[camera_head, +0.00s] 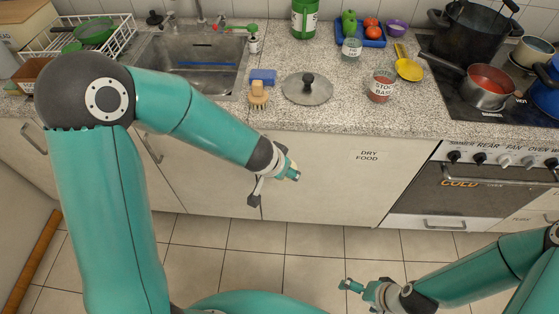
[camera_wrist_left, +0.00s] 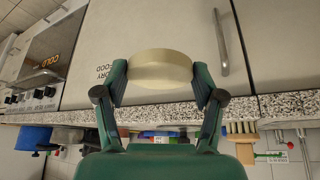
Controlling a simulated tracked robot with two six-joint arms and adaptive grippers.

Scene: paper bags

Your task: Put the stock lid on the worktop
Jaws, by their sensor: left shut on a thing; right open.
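My left gripper (camera_head: 275,187) hangs in front of the cabinet doors, below the worktop's front edge. In the left wrist view, its fingers (camera_wrist_left: 160,82) are shut on a pale cream round lid (camera_wrist_left: 160,66), which I take for the stock lid. In the head view the lid is hard to make out against the pale doors. The speckled grey worktop (camera_head: 330,118) runs along the back. A tub labelled STOCK BASE (camera_head: 381,88), with reddish contents, stands on it. My right gripper (camera_head: 360,288) is open and empty, low over the floor at lower right.
A glass pan lid with a black knob (camera_head: 307,90), a wooden brush (camera_head: 258,94), a blue sponge (camera_head: 263,76) and a yellow spoon (camera_head: 408,66) lie on the worktop. The hob with a saucepan (camera_head: 487,88) is at right, the sink (camera_head: 195,65) at left. The worktop's front strip is clear.

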